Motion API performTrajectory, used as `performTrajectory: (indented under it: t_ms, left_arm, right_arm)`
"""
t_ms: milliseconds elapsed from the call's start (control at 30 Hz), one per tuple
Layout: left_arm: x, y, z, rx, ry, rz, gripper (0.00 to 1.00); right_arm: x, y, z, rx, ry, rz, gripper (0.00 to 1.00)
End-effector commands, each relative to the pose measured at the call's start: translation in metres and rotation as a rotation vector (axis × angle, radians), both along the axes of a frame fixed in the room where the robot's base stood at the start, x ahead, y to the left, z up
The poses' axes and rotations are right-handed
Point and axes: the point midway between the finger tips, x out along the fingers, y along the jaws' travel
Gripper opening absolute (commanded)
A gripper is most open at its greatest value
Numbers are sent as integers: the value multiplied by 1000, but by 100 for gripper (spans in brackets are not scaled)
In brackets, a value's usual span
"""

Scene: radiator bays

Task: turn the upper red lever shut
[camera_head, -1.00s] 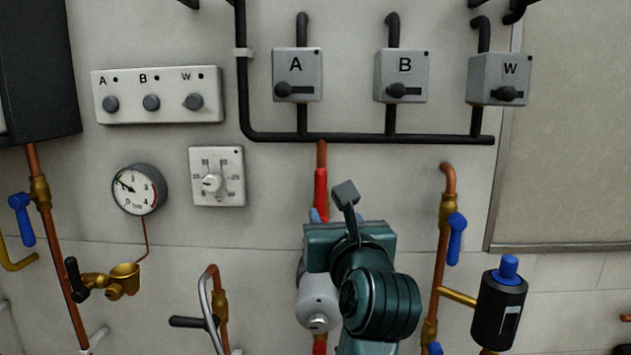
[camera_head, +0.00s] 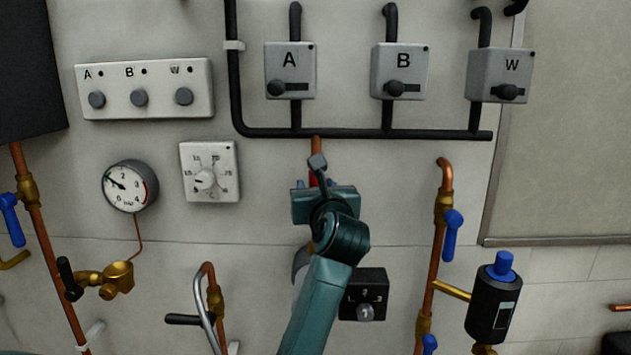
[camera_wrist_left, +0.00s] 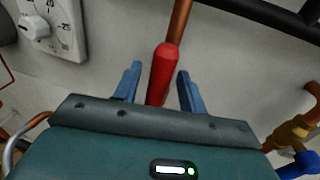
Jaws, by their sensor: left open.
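The upper red lever (camera_wrist_left: 163,75) is in the left wrist view, running along a copper pipe on the wall. Its handle lies between the two blue fingers of my left gripper (camera_wrist_left: 160,70), which are open with a gap on each side. In the head view only a small part of the red lever (camera_head: 313,180) shows above my left gripper (camera_head: 314,184). My wrist and forearm hide the rest of it and the valve body. My right gripper is in neither view.
A white dial thermostat (camera_head: 209,172) and a round gauge (camera_head: 130,186) are to the left. A black dial box (camera_head: 363,295) sits right of my forearm. A copper pipe with a blue lever (camera_head: 453,235) and a black cylinder (camera_head: 494,305) stand further right.

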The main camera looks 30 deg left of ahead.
Motion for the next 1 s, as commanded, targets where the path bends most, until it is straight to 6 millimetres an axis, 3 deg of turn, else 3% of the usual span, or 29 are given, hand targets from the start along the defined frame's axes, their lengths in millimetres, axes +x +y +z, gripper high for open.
performTrajectory:
  t_ms: [400,900,1000]
  left_arm:
    - [7,7,0,0,0,0,41]
    - [7,7,0,-1,1,0,1]
    - [7,7,0,-1,1,0,0]
  right_arm:
    - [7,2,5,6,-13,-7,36]
    - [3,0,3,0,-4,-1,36]
    - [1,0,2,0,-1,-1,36]
